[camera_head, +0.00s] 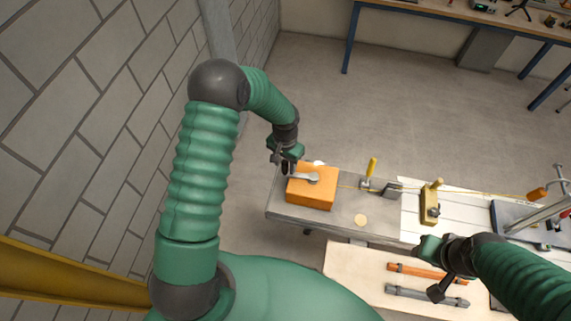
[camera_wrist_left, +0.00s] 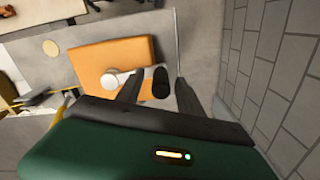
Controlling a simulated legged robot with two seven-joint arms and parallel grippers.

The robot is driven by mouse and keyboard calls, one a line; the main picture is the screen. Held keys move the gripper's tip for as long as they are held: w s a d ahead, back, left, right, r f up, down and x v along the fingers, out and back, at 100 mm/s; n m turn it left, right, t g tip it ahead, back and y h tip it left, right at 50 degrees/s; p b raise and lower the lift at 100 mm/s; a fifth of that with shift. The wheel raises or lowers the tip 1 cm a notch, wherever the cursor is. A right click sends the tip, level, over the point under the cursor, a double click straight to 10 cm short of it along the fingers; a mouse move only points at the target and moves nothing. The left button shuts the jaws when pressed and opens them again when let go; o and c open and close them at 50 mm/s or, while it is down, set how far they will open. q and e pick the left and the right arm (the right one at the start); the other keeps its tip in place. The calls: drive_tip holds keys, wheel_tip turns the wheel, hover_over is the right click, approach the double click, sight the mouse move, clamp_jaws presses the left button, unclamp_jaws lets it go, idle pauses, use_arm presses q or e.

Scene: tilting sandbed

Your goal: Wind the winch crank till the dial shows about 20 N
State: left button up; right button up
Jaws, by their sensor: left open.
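The winch is an orange box (camera_head: 312,187) on the left end of a grey bench, with a pale crank arm (camera_head: 303,177) on top. My left gripper (camera_head: 285,167) is over the box's left edge, at the crank's outer end. In the left wrist view, the pale round crank hub (camera_wrist_left: 112,80) lies left of my open fingers. A dark rounded crank knob (camera_wrist_left: 160,83) shows between the fingertips; contact cannot be told. My right gripper (camera_head: 430,248) is over the bench's front edge at right, its fingers unclear. I cannot make out a dial reading.
A thin yellow line runs right from the winch past a yellow-handled clamp (camera_head: 369,172), a grey block (camera_head: 392,188) and a yellowish block (camera_head: 430,204). A tan disc (camera_head: 361,220) lies on the bench. Orange and grey bars (camera_head: 425,297) lie in front. A block wall (camera_head: 80,110) stands left.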

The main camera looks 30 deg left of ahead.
use_arm(q)
drive_tip(key=shift+s+a+f, duration=0.1)
drive_tip(key=shift+a+f, duration=0.05)
drive_tip(key=shift+f, duration=1.4)
drive_tip(key=shift+c, duration=0.3)
clamp_jaws()
